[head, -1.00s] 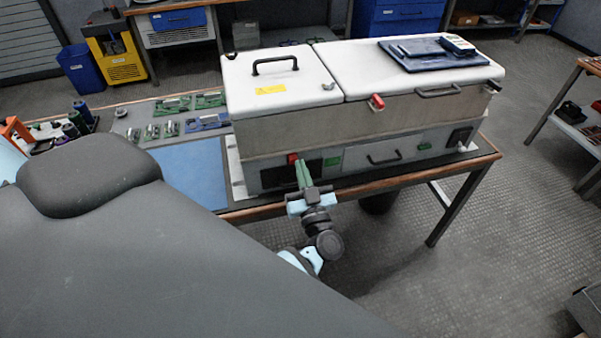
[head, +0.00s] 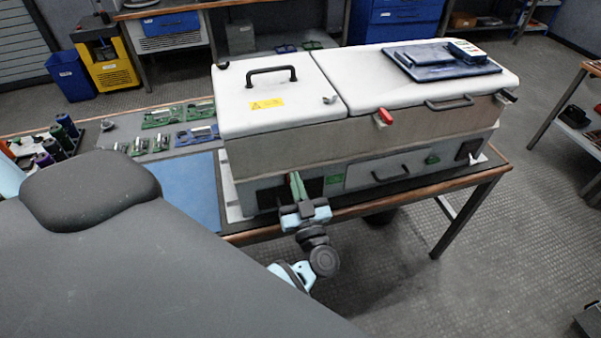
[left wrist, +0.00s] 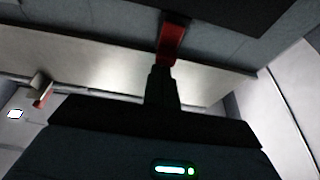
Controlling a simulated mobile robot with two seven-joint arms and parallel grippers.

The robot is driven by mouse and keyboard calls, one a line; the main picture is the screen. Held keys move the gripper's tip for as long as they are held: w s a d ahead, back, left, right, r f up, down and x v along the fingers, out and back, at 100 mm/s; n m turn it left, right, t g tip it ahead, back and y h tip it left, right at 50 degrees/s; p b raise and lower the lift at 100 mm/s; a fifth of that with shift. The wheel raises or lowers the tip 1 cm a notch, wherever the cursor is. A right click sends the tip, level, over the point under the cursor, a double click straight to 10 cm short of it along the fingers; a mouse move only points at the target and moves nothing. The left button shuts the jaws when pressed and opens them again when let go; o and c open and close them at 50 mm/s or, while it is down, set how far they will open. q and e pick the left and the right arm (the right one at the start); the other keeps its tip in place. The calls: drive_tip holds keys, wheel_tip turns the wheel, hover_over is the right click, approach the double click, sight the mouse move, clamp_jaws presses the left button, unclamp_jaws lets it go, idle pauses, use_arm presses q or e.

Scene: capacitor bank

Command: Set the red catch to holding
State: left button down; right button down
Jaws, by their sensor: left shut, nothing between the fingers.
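A red catch (head: 384,116) sits on the upper front edge of the white-lidded cabinet (head: 290,148). A second red piece on the lower front, seen earlier, is hidden behind my fingers in the head view. In the left wrist view a red piece (left wrist: 172,42) is straight ahead of the fingertips, and a smaller red piece (left wrist: 42,98) on a pale bracket is at the left. My left gripper (head: 294,178) is shut and empty at the cabinet's lower front; its dark fingers (left wrist: 163,80) show in the wrist view. I cannot tell whether they touch the red piece. My right gripper is not in view.
The bench holds a blue mat (head: 185,185), green and blue parts (head: 165,120) and spools (head: 60,135). Open floor (head: 420,290) lies in front.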

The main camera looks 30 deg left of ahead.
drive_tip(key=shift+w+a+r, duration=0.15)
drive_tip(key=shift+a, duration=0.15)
